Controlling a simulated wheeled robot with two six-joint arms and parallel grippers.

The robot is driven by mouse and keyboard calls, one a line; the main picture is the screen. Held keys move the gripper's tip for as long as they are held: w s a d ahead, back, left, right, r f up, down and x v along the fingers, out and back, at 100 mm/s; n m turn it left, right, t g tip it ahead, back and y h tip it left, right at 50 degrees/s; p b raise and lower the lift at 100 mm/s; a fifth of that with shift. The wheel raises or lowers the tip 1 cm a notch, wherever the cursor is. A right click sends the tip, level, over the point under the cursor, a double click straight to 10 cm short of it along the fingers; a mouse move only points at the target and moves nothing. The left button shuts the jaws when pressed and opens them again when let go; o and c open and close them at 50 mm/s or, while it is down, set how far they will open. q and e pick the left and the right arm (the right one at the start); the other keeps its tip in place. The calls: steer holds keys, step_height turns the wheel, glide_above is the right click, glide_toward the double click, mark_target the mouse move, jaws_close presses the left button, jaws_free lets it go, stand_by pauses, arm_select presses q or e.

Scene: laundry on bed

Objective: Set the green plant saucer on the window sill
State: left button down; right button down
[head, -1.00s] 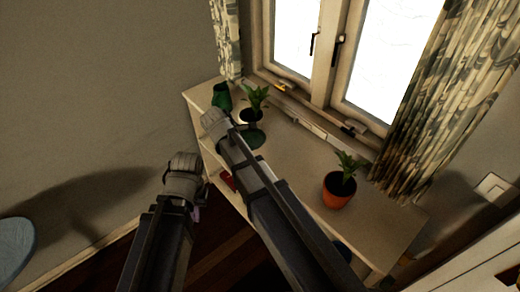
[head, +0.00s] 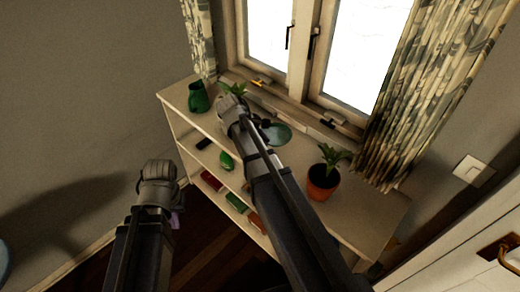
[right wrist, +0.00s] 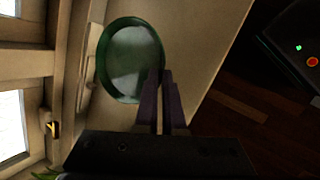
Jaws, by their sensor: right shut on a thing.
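The green plant saucer (head: 278,133) shows beside my right arm, over the shelf top near the window. It fills the upper middle of the right wrist view (right wrist: 133,55), and its near rim is between the purple fingers of my right gripper (right wrist: 160,75). The window sill (head: 294,114) runs along the window foot behind the saucer. I cannot tell whether the saucer touches anything below. My left gripper (head: 176,216) hangs in front of the shelf at the left; its finger gap is not clear.
A plant in an orange pot (head: 322,184) stands on the shelf top to the right. Another plant (head: 236,89) is partly hidden behind my right arm. A green vase (head: 198,98) stands at the left end. A curtain (head: 430,90) hangs at right.

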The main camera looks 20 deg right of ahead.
step_height(320, 180, down, 5)
steer(key=b, duration=0.4)
steer(key=shift+f+b, duration=0.2)
steer(key=shift+b, duration=0.15)
steer(key=shift+d+f, duration=0.1)
steer(key=shift+s, duration=0.1)
steer(key=shift+f+b, duration=0.1)
steer(key=shift+b, duration=0.25)
steer(key=f+b, duration=0.1)
steer(key=w+f+b, duration=0.1)
steer(key=f+b, duration=0.1)
steer(key=shift+d+f, duration=0.15)
steer(key=shift+f, duration=0.05)
steer(key=shift+d+r, duration=0.15)
steer(key=c, duration=1.3)
jaws_free()
steer(key=shift+s+a, duration=0.65)
steer(key=shift+a, duration=0.05)
